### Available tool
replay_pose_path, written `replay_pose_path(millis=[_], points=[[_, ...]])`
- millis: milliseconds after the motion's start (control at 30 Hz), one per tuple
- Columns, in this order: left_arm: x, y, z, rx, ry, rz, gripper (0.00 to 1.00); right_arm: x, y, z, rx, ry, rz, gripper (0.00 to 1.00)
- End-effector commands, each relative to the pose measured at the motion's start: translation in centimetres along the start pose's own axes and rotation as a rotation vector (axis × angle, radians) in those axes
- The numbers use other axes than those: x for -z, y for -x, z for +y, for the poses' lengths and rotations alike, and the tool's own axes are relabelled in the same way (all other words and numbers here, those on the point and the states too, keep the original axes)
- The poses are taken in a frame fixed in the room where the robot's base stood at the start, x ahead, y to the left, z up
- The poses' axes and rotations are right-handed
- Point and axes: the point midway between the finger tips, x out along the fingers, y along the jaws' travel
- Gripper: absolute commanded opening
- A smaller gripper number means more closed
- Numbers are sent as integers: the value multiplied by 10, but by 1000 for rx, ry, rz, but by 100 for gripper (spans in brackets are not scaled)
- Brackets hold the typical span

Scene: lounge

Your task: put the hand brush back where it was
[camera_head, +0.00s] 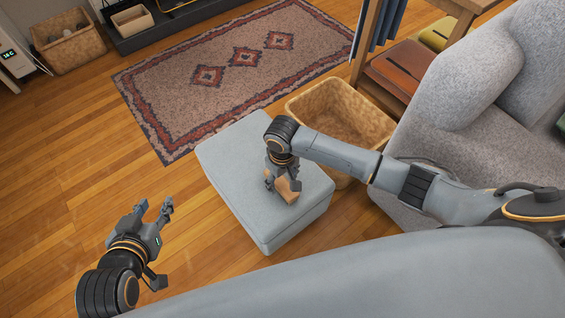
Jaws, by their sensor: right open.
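A light brown wooden piece (286,190), probably the hand brush, is on the light grey ottoman (240,180), near its right part. My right gripper (280,187) points down over it with its fingers open on either side. The gripper covers part of the piece, so its bristles and full shape do not show. I cannot tell whether the fingers touch it. My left gripper (154,213) is open and empty above the wooden floor, left of the ottoman.
A large wicker basket (360,122) stands right behind the ottoman, beside a grey sofa (450,140). A patterned rug (200,100) lies behind. A smaller basket (72,48) is at the far left. The wooden floor (90,180) on the left is clear.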

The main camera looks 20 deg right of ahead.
Motion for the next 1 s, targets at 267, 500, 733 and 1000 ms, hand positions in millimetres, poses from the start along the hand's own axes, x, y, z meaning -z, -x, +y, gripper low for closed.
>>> replay_pose_path(millis=[267, 500, 733, 1000], points=[[-58, 24, -8, 18, 6, -310, 40, 1, 36, 0, 0, 0, 2, 63], [-96, 54, -13, 30, 13, -531, 40, 1, 64, 0, 0, 0, 2, 63], [-112, 69, -14, 34, 16, -628, 40, 0, 77, 0, 0, -1, 0, 63], [-114, 70, -14, 34, 17, -637, 40, -6, 76, -14, 26, 18, 15, 63]])
